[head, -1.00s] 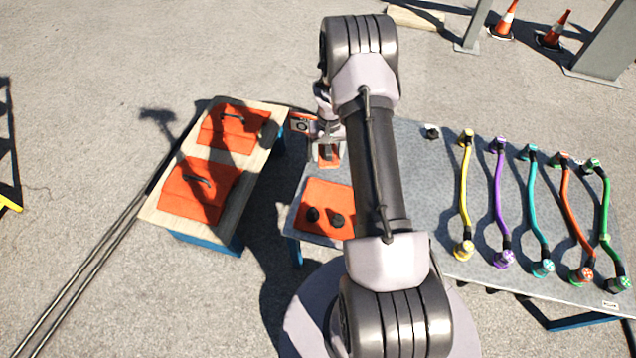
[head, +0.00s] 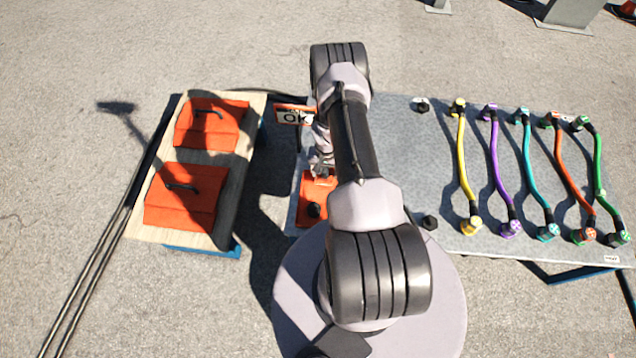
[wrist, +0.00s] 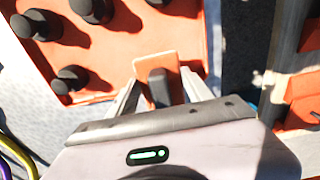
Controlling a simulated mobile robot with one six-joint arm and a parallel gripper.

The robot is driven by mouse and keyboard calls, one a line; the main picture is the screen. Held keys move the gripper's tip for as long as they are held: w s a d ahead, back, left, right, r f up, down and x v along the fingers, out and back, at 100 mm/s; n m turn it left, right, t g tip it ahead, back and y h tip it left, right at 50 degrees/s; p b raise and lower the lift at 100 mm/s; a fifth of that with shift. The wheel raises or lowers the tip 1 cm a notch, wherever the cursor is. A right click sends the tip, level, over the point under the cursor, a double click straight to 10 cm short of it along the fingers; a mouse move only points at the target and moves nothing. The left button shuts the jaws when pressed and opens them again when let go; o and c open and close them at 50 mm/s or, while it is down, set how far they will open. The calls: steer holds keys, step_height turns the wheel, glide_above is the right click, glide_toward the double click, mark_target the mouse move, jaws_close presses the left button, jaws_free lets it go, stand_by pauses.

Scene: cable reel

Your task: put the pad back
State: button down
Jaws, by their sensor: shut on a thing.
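My gripper (wrist: 158,98) is shut on a small orange pad (wrist: 157,64) with a dark grip piece, seen in the wrist view. The pad is at the edge of an orange plate (wrist: 115,62) with several black knobs. I cannot tell whether the pad touches the plate. In the head view my arm covers much of this plate (head: 306,213) and most of my gripper (head: 321,174). The plate lies at the left end of the grey table (head: 395,150).
Two larger orange pads with dark handles (head: 213,125) (head: 185,195) lie on a wooden-topped bench (head: 150,232) at left. Several coloured cables (head: 464,165) lie at right. Black knobs (head: 429,222) stand on the table.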

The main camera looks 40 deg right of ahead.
mark_target(319, 180)
steer(key=shift+s+a+f, duration=0.1)
steer(key=shift+a+f, duration=0.05)
steer(key=shift+a, duration=1)
steer(key=shift+a+f+b, duration=0.25)
steer(key=shift+f+b, duration=0.45)
steer(key=shift+f, duration=0.3)
steer(key=shift+a+f+b, duration=0.2)
steer(key=shift+f+b, duration=0.45)
steer(key=shift+f, duration=0.35)
steer(key=shift+c, duration=2.2)
jaws_free()
steer(key=shift+r, duration=0.1)
step_height(319, 180, up, 13)
steer(key=p, duration=0.5)
steer(key=shift+f, duration=0.2)
